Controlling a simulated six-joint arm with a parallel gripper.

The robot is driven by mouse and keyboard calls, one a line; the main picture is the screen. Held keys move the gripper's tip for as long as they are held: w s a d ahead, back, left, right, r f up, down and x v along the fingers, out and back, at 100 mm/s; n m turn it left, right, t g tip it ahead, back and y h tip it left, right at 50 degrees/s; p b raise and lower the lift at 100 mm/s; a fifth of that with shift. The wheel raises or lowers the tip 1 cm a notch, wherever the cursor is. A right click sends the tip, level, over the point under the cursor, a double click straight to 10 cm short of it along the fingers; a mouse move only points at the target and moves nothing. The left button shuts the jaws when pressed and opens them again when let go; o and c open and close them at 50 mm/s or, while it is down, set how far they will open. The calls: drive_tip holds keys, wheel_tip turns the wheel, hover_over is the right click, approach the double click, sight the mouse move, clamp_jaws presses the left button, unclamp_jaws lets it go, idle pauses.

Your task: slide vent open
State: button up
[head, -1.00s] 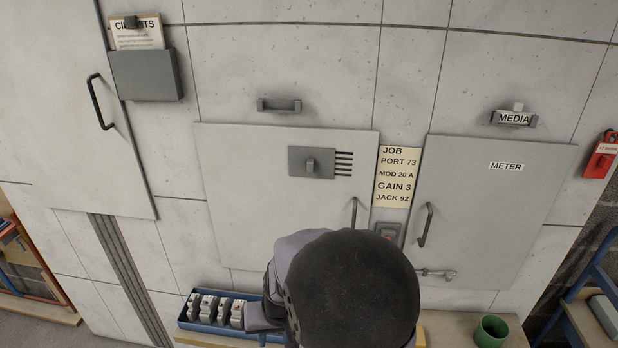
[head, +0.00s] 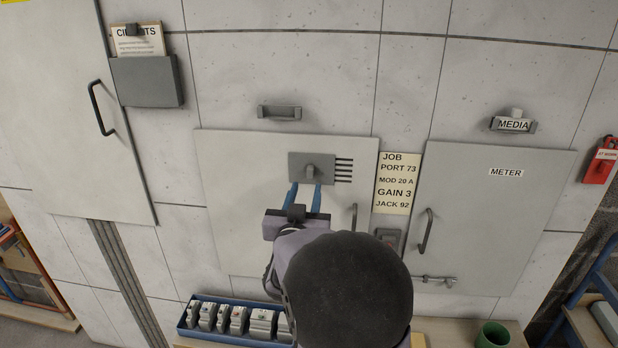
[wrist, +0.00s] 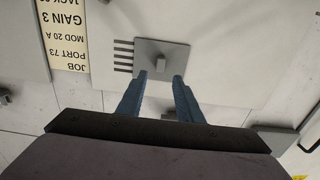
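The vent is a grey sliding plate (head: 298,163) with a small knob (head: 311,172) on the middle cabinet door. Several dark slots (head: 344,170) show at the plate's right edge. In the wrist view, turned upside down, the plate (wrist: 180,52) and knob (wrist: 160,68) show with the slots (wrist: 123,56) at left. My gripper (head: 305,188) is open, its two blue fingers pointing at the plate. In the wrist view its fingertips (wrist: 160,77) are on either side of the knob's line, just short of it or level with it; I cannot tell which. Nothing is held.
The middle door (head: 240,220) has a handle (head: 354,216) right of my gripper. A job note (head: 397,183) hangs beside it, then the meter door (head: 490,225). A blue tray (head: 240,338) of several modules and a green cup (head: 492,335) stand below. The wall around the vent is clear.

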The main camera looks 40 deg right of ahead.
sight(310, 173)
drive_tip(key=shift+w+d, duration=0.1)
drive_tip(key=shift+p+x, duration=1.25)
drive_tip(key=shift+x, duration=2.3)
drive_tip(key=shift+f, duration=0.1)
clamp_jaws()
